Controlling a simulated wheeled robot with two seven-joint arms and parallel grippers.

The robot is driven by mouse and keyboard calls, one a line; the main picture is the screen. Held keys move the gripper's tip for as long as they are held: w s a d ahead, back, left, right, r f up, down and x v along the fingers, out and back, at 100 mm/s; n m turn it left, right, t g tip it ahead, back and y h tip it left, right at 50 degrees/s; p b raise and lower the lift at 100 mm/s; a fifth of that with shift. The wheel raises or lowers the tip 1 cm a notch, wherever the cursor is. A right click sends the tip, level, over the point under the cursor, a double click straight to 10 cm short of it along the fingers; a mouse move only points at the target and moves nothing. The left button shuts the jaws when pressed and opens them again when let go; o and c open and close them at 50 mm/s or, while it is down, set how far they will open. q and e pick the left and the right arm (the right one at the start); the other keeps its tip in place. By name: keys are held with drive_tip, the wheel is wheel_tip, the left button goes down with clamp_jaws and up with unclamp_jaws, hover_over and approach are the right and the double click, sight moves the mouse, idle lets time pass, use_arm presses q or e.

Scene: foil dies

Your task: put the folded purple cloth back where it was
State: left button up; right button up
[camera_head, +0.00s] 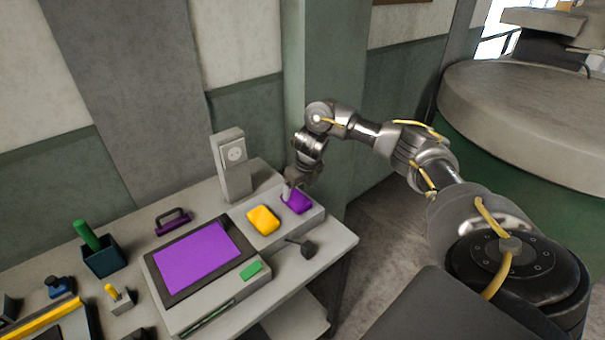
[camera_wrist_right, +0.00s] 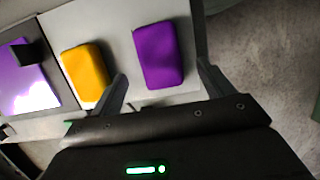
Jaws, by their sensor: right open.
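The folded purple cloth (camera_head: 299,202) lies on the raised grey block at the right end of the bench. In the right wrist view the purple cloth (camera_wrist_right: 158,55) lies flat between the two spread fingers. My right gripper (camera_head: 292,190) is open at the cloth, its fingers (camera_wrist_right: 164,84) on either side of it. I cannot tell whether they touch it. A folded yellow cloth (camera_head: 263,220) lies just left of it on the same block and also shows in the right wrist view (camera_wrist_right: 84,73). My left gripper is not in view.
A purple sheet on a dark-framed plate (camera_head: 165,291) lies to the left, with a green block (camera_head: 251,270) on its front. A grey upright device (camera_head: 232,165) stands behind. A dark tool (camera_head: 305,247) lies in front. A blue-green holder (camera_head: 101,258) stands farther left.

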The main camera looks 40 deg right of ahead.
sight(303, 203)
drive_tip(key=p+v, duration=0.1)
drive_tip(key=v, duration=0.6)
drive_tip(key=shift+a, duration=0.15)
idle(0.3)
